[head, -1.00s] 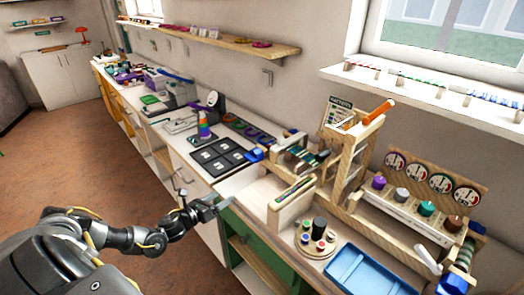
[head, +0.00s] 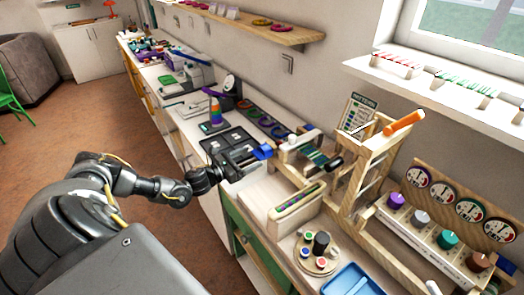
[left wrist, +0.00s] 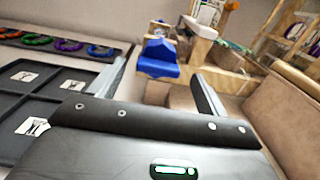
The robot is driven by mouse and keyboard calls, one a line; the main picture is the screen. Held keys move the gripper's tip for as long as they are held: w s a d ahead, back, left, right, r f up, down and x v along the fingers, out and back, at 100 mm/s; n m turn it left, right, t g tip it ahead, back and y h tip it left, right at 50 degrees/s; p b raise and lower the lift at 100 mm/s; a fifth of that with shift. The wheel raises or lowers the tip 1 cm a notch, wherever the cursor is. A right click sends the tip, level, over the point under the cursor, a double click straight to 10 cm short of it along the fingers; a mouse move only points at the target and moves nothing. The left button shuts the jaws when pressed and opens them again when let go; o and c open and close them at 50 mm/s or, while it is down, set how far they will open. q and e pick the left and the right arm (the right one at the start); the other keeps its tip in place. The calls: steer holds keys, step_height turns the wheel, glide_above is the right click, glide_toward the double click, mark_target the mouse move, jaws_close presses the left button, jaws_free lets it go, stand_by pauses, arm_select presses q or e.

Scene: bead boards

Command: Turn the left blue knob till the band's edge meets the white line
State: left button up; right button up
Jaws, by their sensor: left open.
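The left blue knob (head: 263,152) sits at the left end of a wooden frame (head: 297,141) that carries a band of dark and teal stripes (head: 315,156). The knob also shows in the left wrist view (left wrist: 158,58), ahead of and between the two fingers, apart from them. My left gripper (head: 243,161) is open and empty, just left of the knob. Its fingers show in the left wrist view (left wrist: 158,88). The white line and the band's edge are too small to make out. My right gripper is not in view.
Black trays with picture cards (head: 228,146) lie left of the knob. A pale wooden box (head: 270,196) stands in front of the frame. A wooden rack with an orange handle (head: 404,123) rises to the right. A round board with coloured pegs (head: 316,262) and a blue tray (head: 352,281) lie nearer.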

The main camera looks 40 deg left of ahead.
mark_target(261, 153)
arm_select(q)
steer(key=x, duration=0.4)
steer(key=shift+w+p, duration=0.3)
steer(key=shift+p, duration=0.1)
steer(key=shift+x, duration=0.9)
steer(key=shift+s, duration=0.1)
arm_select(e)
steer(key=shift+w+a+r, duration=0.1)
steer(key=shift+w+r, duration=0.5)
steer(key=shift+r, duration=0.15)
arm_select(q)
steer(key=c, duration=1)
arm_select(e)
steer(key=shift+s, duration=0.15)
arm_select(q)
steer(key=shift+f+n, duration=0.1)
steer(key=shift+n, duration=0.2)
